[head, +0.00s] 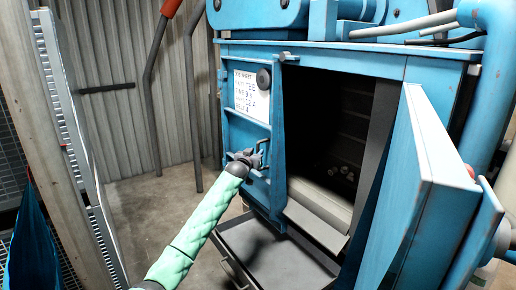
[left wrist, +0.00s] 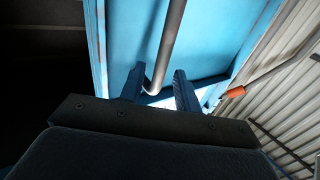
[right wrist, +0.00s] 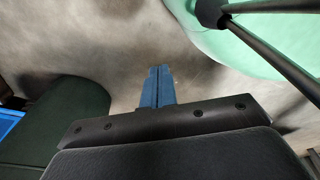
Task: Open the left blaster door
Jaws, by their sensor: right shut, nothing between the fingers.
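The blue blaster has a left door (head: 244,128) with a white paper sheet (head: 251,95) on it. Its free edge stands beside the dark opening; I cannot tell how far it is swung. My left gripper (head: 252,157) is at the door's handle, low on the panel. In the left wrist view the grey handle bar (left wrist: 170,40) passes between the fingers of my left gripper (left wrist: 160,82). The fingers are apart, with a gap beside the bar. My right gripper (right wrist: 157,85) shows only in the right wrist view, shut and empty above the floor.
The right door (head: 415,185) stands swung open on the right. A grey ledge (head: 270,255) juts out below the opening. Bent grey bars (head: 190,95) stand left of the blaster, before a corrugated wall (head: 115,100). Floor on the left is clear.

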